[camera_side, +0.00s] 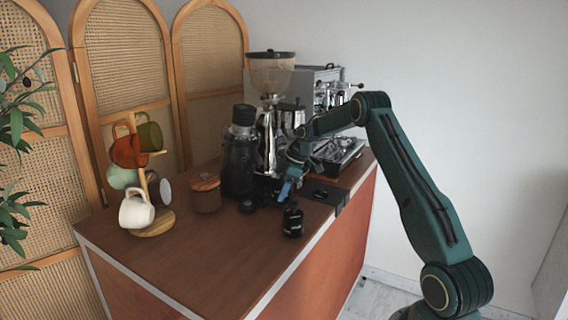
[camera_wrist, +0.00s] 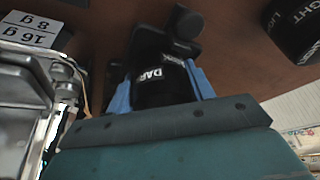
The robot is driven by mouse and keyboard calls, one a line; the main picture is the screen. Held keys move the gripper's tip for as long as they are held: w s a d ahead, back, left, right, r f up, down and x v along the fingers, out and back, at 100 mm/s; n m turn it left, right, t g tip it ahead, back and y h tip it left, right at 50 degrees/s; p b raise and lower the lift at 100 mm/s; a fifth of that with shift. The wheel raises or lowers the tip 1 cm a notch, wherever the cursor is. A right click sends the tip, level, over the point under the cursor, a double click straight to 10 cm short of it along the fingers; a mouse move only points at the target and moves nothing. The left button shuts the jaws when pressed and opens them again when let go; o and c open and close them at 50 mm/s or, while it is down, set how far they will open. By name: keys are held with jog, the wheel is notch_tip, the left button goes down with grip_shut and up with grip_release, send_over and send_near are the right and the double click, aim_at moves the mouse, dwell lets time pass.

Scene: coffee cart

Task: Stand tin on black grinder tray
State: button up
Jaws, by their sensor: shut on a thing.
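My gripper (camera_side: 287,188) is shut on a black tin with white lettering that reads "DARK" (camera_wrist: 155,85). In the wrist view its blue fingers (camera_wrist: 160,92) lie on both sides of the tin. In the side view the held tin is hard to make out against the dark grinder parts, and I cannot tell its height above the counter. The grinder (camera_side: 270,130), with a clear hopper, stands just behind my gripper. Its black tray is not clearly visible behind my gripper and the dark items there.
A second black tin (camera_side: 293,222), lettered "LIGHT" in the wrist view (camera_wrist: 297,25), stands in front on the counter (camera_side: 215,255). A black mat (camera_side: 325,194) lies right. A dark brewer (camera_side: 240,160), wooden-lidded jar (camera_side: 206,195) and mug tree (camera_side: 152,222) stand left. The front-left counter is clear.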

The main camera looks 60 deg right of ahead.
jog(key=shift+f, duration=0.1)
jog(key=o, duration=0.9)
jog(key=v, duration=1.2)
jog(key=shift+s, duration=0.1)
jog(key=shift+a, duration=0.1)
